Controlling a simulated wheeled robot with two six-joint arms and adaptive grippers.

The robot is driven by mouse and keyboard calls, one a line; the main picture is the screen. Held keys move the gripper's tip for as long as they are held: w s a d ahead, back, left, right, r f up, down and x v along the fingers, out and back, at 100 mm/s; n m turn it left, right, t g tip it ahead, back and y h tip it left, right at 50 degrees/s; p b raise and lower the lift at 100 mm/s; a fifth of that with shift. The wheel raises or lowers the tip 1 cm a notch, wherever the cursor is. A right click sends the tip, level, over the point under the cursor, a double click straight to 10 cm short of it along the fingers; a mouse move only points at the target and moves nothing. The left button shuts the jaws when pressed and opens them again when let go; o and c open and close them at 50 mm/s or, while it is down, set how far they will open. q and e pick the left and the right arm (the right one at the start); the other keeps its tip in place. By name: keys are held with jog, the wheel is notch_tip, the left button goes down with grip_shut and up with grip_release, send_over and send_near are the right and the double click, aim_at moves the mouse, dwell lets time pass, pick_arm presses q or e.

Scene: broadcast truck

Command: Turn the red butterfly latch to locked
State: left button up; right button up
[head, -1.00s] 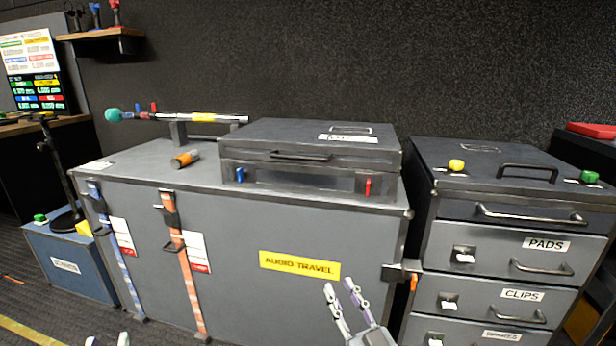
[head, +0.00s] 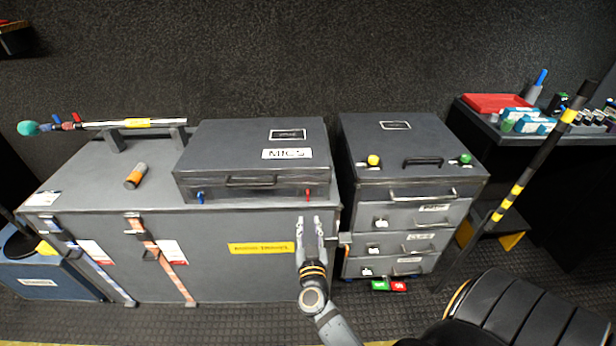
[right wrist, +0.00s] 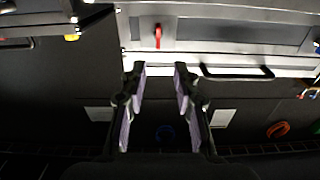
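The red butterfly latch (head: 308,194) is on the right part of the front of the grey MICS case (head: 250,150), which lies on the large grey trunk (head: 90,190). In the right wrist view the red latch (right wrist: 158,36) looks upright and narrow, beyond the gap between my fingers. My right gripper (head: 309,221) is in front of the trunk, just below the latch in the picture. Its two fingers (right wrist: 159,72) are apart with nothing between them, and they do not touch the latch. My left gripper is out of view.
A blue latch (head: 200,197) and a handle (head: 250,181) are left of the red latch on the case front. A drawer cabinet (head: 410,150) stands close at the right.

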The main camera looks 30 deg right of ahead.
aim_at(308, 198)
jog(key=x, duration=1)
jog(key=shift+w+d+f+b, duration=0.2)
jog(key=shift+b, duration=0.1)
jog(key=shift+c, duration=0.3)
grip_shut()
